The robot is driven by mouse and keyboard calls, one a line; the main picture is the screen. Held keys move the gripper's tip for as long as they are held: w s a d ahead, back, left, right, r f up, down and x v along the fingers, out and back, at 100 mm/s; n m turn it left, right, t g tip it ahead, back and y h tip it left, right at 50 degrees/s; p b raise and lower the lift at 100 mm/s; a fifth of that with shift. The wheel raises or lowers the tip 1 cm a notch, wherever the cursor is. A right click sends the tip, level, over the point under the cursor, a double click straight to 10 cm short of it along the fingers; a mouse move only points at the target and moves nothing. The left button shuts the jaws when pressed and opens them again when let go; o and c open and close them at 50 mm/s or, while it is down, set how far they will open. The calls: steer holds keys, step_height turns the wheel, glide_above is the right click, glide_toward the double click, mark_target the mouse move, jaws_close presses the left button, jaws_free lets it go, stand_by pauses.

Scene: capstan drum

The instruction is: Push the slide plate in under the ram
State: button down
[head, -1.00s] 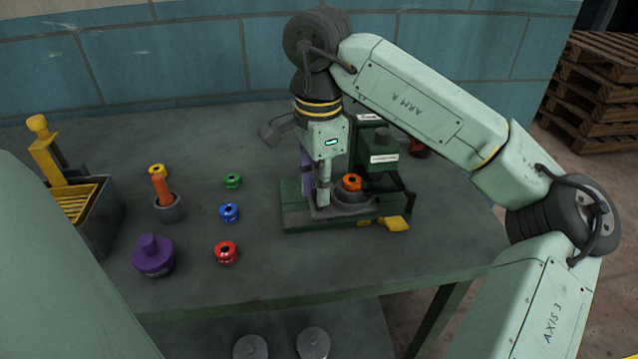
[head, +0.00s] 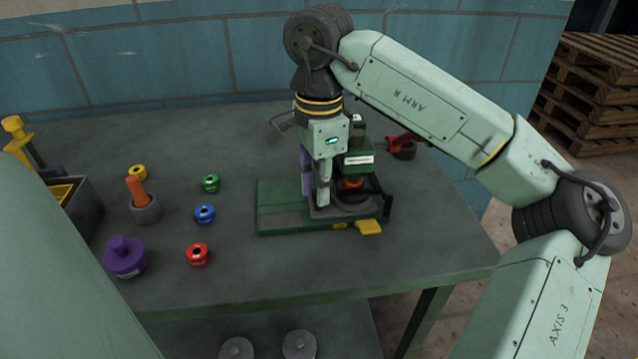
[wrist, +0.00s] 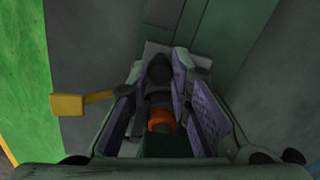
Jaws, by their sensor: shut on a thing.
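The slide plate (head: 322,212) is a grey plate on the green press base (head: 275,220). It carries a dark round holder (head: 352,197) with an orange spool (head: 353,182) in it. The spool now sits below the ram's green block (head: 358,160), which partly hides it. My gripper (head: 318,197) points down at the plate's left part, with purple pads. In the wrist view my gripper (wrist: 162,100) is shut around a dark upright post (wrist: 158,75), with the orange spool (wrist: 161,121) close by. The plate's far end is hidden.
A yellow lever (head: 369,227) sticks out at the base's front. Green (head: 211,183), blue (head: 205,214) and red (head: 198,255) spools stand to the left, with a purple weight (head: 125,257). A red-handled tool (head: 403,147) lies behind the press.

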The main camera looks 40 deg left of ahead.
steer(key=c, duration=1.6)
jaws_free()
steer(key=shift+w+d, duration=0.2)
steer(key=shift+w, duration=0.1)
steer(key=shift+c, duration=0.2)
steer(key=shift+o, duration=0.9)
steer(key=shift+s, duration=0.1)
step_height(320, 180, up, 12)
